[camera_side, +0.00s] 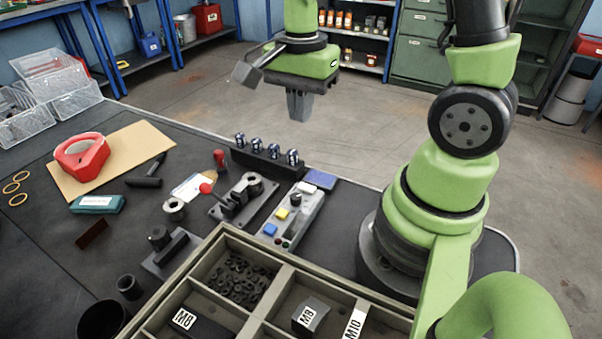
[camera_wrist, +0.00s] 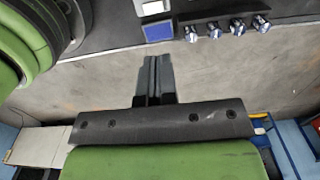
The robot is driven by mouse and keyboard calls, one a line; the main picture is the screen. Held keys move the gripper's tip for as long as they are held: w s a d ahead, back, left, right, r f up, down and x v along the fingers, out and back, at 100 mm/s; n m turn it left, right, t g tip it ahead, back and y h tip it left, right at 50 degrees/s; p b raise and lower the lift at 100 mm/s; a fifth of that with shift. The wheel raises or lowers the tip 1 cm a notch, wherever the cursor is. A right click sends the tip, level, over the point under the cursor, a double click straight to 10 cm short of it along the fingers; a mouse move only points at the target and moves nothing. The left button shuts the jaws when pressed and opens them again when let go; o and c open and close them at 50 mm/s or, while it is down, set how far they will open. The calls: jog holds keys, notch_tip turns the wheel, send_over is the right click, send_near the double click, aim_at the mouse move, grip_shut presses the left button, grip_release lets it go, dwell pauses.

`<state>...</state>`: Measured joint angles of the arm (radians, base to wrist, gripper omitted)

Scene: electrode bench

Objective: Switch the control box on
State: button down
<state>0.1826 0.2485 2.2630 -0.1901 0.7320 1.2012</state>
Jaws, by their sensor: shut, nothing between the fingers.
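The control box (camera_side: 297,222) is a long light-grey box on the bench, left of my arm's base. Its top carries a white part (camera_side: 307,187), a dark round knob (camera_side: 295,199), a yellow button (camera_side: 281,213) and a blue button (camera_side: 269,230). Small dark, green and red parts sit at its near end; the switch's setting is too small to tell. In the wrist view only a pale end of the box (camera_wrist: 152,8) shows at the top edge. My gripper (camera_side: 299,112) is shut and empty, above and beyond the box, apart from it; its fingers also show in the wrist view (camera_wrist: 155,65).
A blue pad (camera_side: 320,179) lies at the box's far end. A black rack (camera_side: 268,163) with several metal-topped pieces stands behind it. A black fixture with a red-knobbed lever (camera_side: 207,188) is close on the left. A divided parts tray (camera_side: 280,286) lies in front.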

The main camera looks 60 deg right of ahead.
aim_at(302, 185)
notch_tip(302, 185, down, 14)
jog(key=shift+r, duration=0.1)
dwell(0.6)
jog(key=shift+a+f, duration=0.1)
jog(key=shift+f, duration=0.15)
jog(key=shift+s+r, duration=0.1)
dwell(0.4)
jog(key=shift+s+r, duration=0.25)
jog(key=shift+s, duration=0.35)
jog(key=shift+r, duration=0.1)
notch_tip(302, 185, up, 14)
jog(key=w, duration=0.2)
jog(key=shift+f, duration=0.2)
jog(key=shift+w, duration=0.1)
